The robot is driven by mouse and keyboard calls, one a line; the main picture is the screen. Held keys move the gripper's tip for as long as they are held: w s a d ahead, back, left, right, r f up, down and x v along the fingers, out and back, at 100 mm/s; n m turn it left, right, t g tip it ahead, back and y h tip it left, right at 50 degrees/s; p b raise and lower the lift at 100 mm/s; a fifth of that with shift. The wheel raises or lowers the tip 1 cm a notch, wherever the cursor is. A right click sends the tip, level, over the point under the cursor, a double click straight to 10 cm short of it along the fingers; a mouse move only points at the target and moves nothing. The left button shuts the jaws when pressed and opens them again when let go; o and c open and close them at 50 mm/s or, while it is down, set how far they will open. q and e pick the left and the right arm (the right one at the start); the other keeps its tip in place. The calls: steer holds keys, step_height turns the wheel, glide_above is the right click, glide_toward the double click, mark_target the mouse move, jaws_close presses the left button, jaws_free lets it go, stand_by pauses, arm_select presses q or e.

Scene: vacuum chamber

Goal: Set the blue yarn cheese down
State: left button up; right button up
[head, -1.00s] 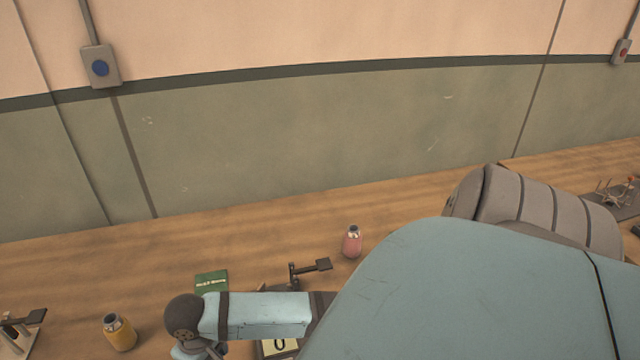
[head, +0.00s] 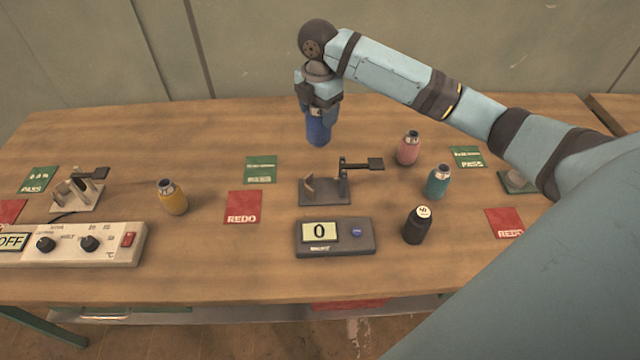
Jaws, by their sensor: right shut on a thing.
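My right gripper (head: 318,112) points down from the end of the right arm, toward the back middle of the table. It is shut on the blue yarn cheese (head: 318,131), whose lower part shows below the fingers. The upper part is hidden by the gripper. The blue yarn cheese hangs behind a small stand with a black arm (head: 330,186). I cannot tell for sure whether it touches the wooden table (head: 120,262). My left gripper is not in view.
Yellow (head: 172,198), pink (head: 408,148), teal (head: 438,182) and black (head: 418,225) bottle-like things stand around. Green cards (head: 260,169) and red cards (head: 244,207) lie flat. A counter box (head: 334,237) and a control box (head: 75,243) sit in front. The back left tabletop is clear.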

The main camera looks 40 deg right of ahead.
steer(key=shift+w+d+f+p, duration=0.1)
steer(key=shift+f+p, duration=0.35)
steer(key=shift+f, duration=4.45)
steer(key=shift+d+f+p, duration=0.1)
steer(key=shift+f+p, duration=0.3)
steer(key=shift+f, duration=4.45)
steer(key=o, duration=1)
steer(key=shift+f, duration=0.1)
steer(key=shift+o, duration=0.2)
